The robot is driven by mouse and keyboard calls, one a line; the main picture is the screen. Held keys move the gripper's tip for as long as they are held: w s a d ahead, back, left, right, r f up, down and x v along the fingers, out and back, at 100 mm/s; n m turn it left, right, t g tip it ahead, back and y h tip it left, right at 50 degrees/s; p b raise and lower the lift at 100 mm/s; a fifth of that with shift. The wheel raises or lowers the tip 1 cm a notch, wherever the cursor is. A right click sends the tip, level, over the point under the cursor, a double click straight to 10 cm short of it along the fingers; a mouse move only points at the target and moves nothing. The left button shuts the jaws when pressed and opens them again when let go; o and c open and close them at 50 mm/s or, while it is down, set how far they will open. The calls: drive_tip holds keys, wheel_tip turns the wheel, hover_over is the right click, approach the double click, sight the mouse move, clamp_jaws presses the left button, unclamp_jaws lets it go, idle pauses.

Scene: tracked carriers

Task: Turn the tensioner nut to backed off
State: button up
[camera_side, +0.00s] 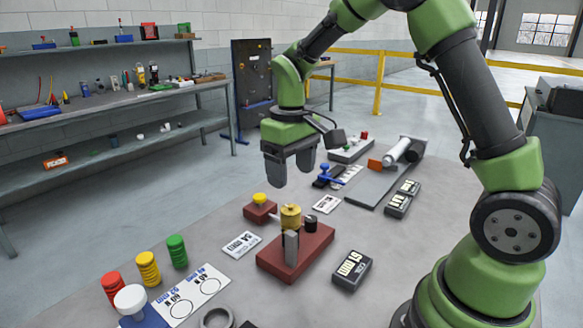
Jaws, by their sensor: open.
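My gripper (291,174) is open and empty, pointing down above the middle of the table. Below it stands a dark red block (318,246) with a brass-coloured round knob (290,213), a grey upright post (291,246) and a small black knob (311,222). The gripper is apart from them. A smaller red block (258,213) with a yellow knob (260,199) sits just behind and to the left. I cannot tell which part is the tensioner nut or what setting it has; no marking for it is readable.
A blue-handled fixture (326,173) and a grey plate (374,188) with a cylinder (401,149) stand behind. A black labelled block (352,270) lies right of the red block. Red, yellow and green ribbed pieces (148,268) stand front left beside a white force card (193,296).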

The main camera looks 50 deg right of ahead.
sight(291, 208)
drive_tip(key=m, duration=0.7)
drive_tip(key=shift+w+d+r, duration=0.1)
drive_tip(key=shift+r, duration=0.05)
drive_tip(key=m, duration=0.6)
drive_tip(key=shift+w+m, duration=0.1)
drive_tip(key=shift+m, duration=0.2)
wheel_tip(291, 208, down, 10)
drive_tip(key=shift+r, duration=0.15)
